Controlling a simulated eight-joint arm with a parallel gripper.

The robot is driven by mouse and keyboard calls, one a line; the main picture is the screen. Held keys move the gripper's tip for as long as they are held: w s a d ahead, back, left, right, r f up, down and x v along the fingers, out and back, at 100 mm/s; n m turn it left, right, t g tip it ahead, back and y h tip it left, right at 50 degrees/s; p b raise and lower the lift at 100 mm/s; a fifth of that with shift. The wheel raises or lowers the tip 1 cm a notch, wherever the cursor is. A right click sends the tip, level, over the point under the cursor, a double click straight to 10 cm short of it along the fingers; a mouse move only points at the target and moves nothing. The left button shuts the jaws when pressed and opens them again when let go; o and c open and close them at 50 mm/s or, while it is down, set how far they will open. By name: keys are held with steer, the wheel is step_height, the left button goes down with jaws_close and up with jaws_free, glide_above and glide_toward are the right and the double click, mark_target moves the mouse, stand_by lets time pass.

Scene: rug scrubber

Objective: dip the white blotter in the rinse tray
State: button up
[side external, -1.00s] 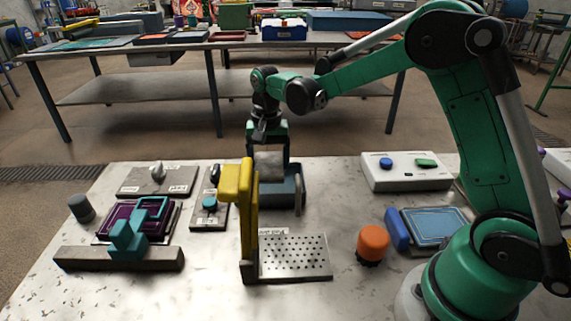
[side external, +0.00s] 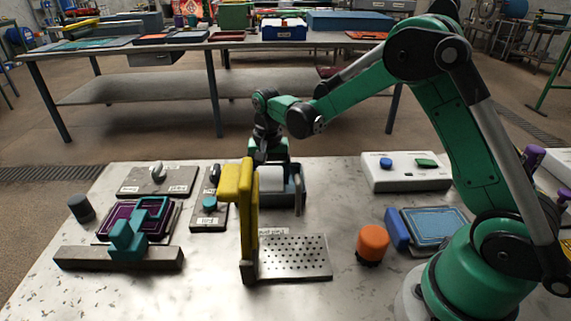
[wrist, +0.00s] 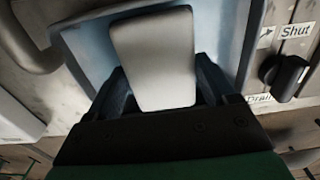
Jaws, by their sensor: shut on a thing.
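The white blotter (side external: 271,179) is a pale upright block in my gripper (side external: 269,160). In the wrist view the blotter (wrist: 153,60) sits between the two dark fingers of my gripper (wrist: 163,88), which are shut on it. The blue-grey rinse tray (side external: 285,202) is directly below the gripper. The blotter's lower part is down inside the tray, hidden behind its front wall. The tray's pale blue wall (wrist: 82,52) surrounds the blotter in the wrist view. I cannot tell whether the blotter touches the tray floor or any liquid.
A yellow post (side external: 248,215) stands in front of the tray's left part, beside a perforated metal plate (side external: 295,257). Left of the tray is a panel with a black knob (wrist: 287,75) labelled "Shut" and "Drain". An orange knob (side external: 372,243) stands to the right.

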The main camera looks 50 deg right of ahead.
steer(key=shift+f, duration=0.55)
stand_by(0.4)
steer(key=shift+r, duration=0.15)
stand_by(0.9)
steer(key=shift+r, duration=2.65)
steer(key=shift+r, duration=1.5)
